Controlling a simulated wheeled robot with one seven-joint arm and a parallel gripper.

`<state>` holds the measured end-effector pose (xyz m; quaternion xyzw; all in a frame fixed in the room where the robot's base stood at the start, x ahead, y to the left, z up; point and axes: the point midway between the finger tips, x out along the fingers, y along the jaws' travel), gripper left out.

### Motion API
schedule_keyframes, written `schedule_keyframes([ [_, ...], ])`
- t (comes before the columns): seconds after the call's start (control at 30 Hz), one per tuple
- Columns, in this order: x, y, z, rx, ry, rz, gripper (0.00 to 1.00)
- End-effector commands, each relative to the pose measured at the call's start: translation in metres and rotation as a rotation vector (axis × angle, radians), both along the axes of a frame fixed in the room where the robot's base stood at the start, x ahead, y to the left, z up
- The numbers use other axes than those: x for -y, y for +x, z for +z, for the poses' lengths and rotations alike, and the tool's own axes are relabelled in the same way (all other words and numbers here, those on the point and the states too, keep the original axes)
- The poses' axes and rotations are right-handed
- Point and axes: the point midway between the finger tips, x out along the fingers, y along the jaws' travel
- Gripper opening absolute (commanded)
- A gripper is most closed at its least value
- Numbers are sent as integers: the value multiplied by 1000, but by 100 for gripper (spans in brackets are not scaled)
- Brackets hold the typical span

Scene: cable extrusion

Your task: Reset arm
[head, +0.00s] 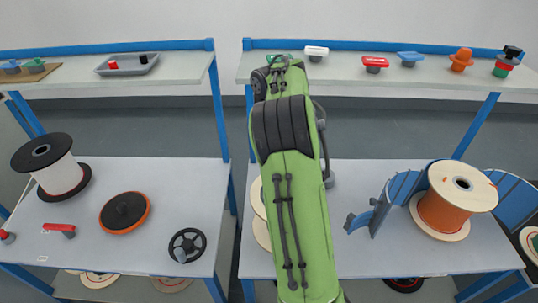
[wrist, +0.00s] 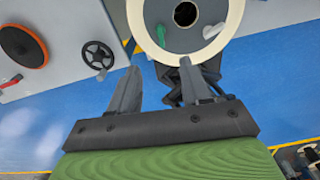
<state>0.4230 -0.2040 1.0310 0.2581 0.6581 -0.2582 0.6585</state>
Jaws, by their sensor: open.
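My green arm (head: 292,190) stands upright in the middle of the head view, in front of the gap between two workbenches. My gripper is hidden behind it in that view. In the wrist view my gripper (wrist: 160,90) shows two grey fingers spread apart, with nothing between them. Beyond the fingertips is a cream spool (wrist: 228,30) with a dark centre hole. I cannot tell how far the fingers are from it.
An orange cable spool (head: 442,212) stands by a blue curved holder (head: 405,185) on the right bench. The left bench holds a white spool (head: 62,178), an orange-rimmed disc (head: 125,212) and a black handwheel (head: 187,245). Shelves (head: 180,70) with small parts run behind.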

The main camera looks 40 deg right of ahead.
Motion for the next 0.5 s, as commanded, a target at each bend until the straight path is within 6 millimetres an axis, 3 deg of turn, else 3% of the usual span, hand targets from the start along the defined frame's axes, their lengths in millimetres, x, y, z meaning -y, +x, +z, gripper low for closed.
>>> schedule_keyframes([
  [0.4, 0, 0, -1, 1, 1, -3, 48],
  [0.5, -11, -2, 12, 29, 12, -85, 48],
])
